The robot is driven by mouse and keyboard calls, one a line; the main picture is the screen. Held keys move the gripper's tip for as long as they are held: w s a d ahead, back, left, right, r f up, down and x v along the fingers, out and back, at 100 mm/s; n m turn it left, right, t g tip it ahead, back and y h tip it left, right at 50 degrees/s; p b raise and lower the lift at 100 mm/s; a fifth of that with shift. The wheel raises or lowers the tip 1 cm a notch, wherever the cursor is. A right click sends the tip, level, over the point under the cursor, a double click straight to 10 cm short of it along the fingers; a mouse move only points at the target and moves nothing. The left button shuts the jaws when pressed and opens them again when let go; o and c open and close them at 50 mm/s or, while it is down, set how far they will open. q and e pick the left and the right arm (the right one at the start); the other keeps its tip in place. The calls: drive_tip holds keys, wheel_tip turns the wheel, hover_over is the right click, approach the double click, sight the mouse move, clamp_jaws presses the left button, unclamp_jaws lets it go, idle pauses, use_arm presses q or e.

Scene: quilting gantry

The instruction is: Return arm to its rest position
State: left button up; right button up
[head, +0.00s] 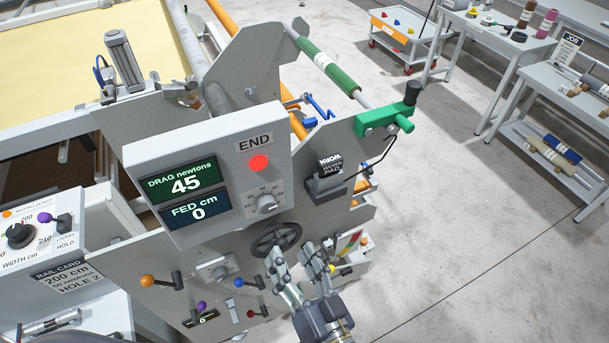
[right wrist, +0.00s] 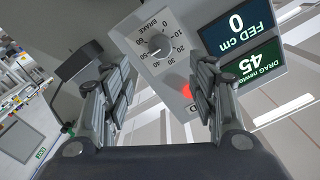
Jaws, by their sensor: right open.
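My right gripper (head: 302,276) is open in front of the lower part of the end panel in the head view. Nothing is between its fingers. It is just below the black handwheel (head: 276,240). In the right wrist view its two fingers (right wrist: 160,100) are spread apart, with the control box (right wrist: 185,50) beyond them. The control box (head: 215,150) reads DRAG newtons 45 and FED cm 0. Its brake knob (head: 266,203) and red light (head: 259,162) face me. My left gripper does not show in the head view.
A black pad holder (head: 326,182) and a green clamp (head: 385,122) stick out at the panel's right. Several coloured levers, one with an orange ball (head: 147,281), line its lower part. A rail card (head: 66,281) is at the left. The floor (head: 460,230) at the right is clear.

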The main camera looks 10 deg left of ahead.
drive_tip(key=s+d+f+n+g+h+b, duration=0.15)
drive_tip(key=d+f, duration=0.25)
drive_tip(key=f, duration=1)
drive_tip(key=s+d+f+g+h+b, duration=0.2)
drive_tip(key=d+f+g+b, duration=0.15)
drive_tip(key=f, duration=1.05)
drive_tip(key=s+d+f+g+h+b, duration=0.2)
drive_tip(key=d+f, duration=0.2)
drive_tip(key=f, duration=1)
drive_tip(key=s+d+f+g+h+b, duration=0.2)
drive_tip(key=s+d+f+g+b, duration=0.1)
drive_tip(key=s+d+f, duration=0.6)
drive_tip(key=s+d+f+g+h+b, duration=0.2)
drive_tip(key=s+d+f+g+b, duration=0.1)
drive_tip(key=s+d+f, duration=0.6)
drive_tip(key=s+f+g, duration=0.1)
drive_tip(key=s+f, duration=0.2)
drive_tip(key=f, duration=0.3)
drive_tip(key=shift+s+d+f+b, duration=0.3)
drive_tip(key=shift+s, duration=0.1)
drive_tip(key=shift+h, duration=0.25)
drive_tip(key=shift+c, duration=0.6)
